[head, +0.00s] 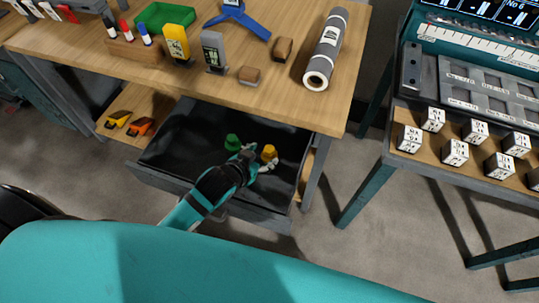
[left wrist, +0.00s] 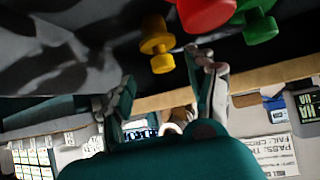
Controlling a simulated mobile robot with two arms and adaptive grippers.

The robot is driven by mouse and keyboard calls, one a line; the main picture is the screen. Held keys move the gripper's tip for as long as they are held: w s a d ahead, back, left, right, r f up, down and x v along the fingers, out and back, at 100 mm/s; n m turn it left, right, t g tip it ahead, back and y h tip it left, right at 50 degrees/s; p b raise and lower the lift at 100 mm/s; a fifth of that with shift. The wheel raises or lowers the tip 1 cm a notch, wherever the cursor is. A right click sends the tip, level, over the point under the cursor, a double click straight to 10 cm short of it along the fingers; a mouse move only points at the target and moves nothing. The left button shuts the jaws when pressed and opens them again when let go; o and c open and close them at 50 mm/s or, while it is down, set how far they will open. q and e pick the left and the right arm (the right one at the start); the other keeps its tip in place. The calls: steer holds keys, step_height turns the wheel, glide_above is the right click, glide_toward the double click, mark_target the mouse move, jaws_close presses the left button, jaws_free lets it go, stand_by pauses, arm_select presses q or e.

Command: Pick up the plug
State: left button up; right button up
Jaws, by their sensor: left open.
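Small knobbed plugs lie in the open dark drawer (head: 185,155). A green plug (head: 232,143) and a yellow plug (head: 269,153) show in the head view. The left wrist view shows the yellow plug (left wrist: 157,45), a red plug (left wrist: 205,12) cut by the top edge, and the green plug (left wrist: 258,24). The red one is not visible in the head view, where my gripper covers that area. My left gripper (head: 260,162) is inside the drawer, close to the plugs. In the left wrist view its fingers (left wrist: 165,88) are apart with no plug between them. My right gripper is not in view.
The wooden tabletop (head: 130,62) overhangs the drawer. It bears a grey roll (head: 328,48), a yellow meter (head: 177,43), a green tray (head: 165,16) and markers. Orange clamp-like tools (head: 140,126) lie on the shelf at left. A second bench with white cubes (head: 455,152) stands at right.

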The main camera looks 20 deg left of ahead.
mark_target(268, 150)
arm_select(q)
steer(key=x, duration=0.5)
steer(key=shift+w+r, duration=0.1)
steer(key=shift+w, duration=0.45)
jaws_close()
